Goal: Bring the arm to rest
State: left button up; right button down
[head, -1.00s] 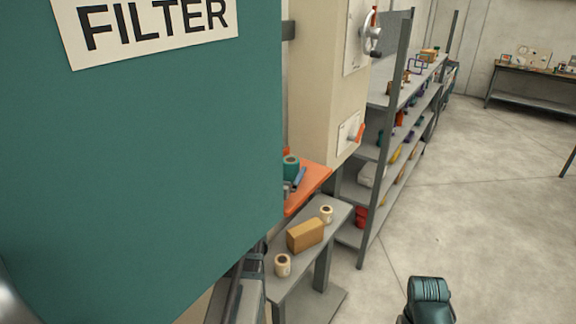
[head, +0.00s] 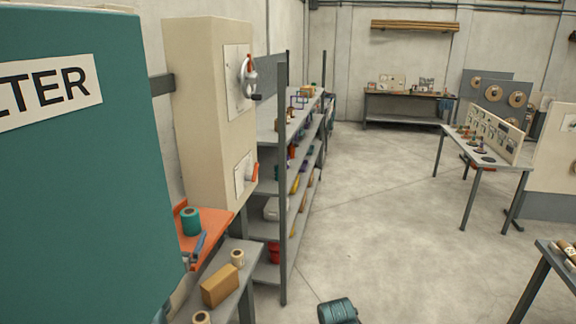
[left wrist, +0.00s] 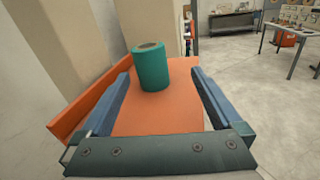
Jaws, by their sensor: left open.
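My left gripper (head: 199,245) is at the orange shelf in the head view, partly hidden by the teal filter cabinet. The left wrist view shows its two blue-grey fingers (left wrist: 160,80) spread wide with nothing gripped. A teal roll (head: 190,221) stands upright on the orange shelf (head: 217,226). In the left wrist view the roll (left wrist: 153,70) stands ahead, lined up with the gap between the fingers, with clear space on both sides. My right gripper is not in view.
The teal filter cabinet (head: 75,190) fills the left. A stocked rack (head: 283,200) stands beyond. Open floor (head: 390,220) lies to the right, with tables (head: 500,175) farther out.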

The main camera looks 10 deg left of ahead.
pick_arm(q)
jog(key=s+d+f+m+g+h, duration=0.1)
jog(key=d+f+m+g+h, duration=0.4)
jog(key=d+m, duration=0.55)
jog(key=s+d+f+m+g+h, duration=0.1)
jog(key=d+f+m+g+h, duration=0.2)
jog(key=d+f+m, duration=0.65)
jog(key=s+f+m+g+y, duration=0.65)
jog(key=s+m+g, duration=0.25)
jog(key=s+m, duration=0.6)
jog(key=s+d+f+m+b, duration=0.2)
jog(key=d+f+b, duration=0.3)
jog(key=f+b, duration=0.1)
jog(key=s+d+f+m+b, duration=0.1)
jog(key=d+f+m+b, duration=0.2)
jog(key=d+f+b, duration=0.3)
notch_tip(320, 180, down, 2)
jog(key=shift+s+d+f+g+b, duration=0.15)
jog(key=shift+s+g+b, duration=0.25)
jog(key=shift+b, duration=0.4)
jog(key=shift+y, duration=0.25)
jog(key=shift+c, duration=0.2)
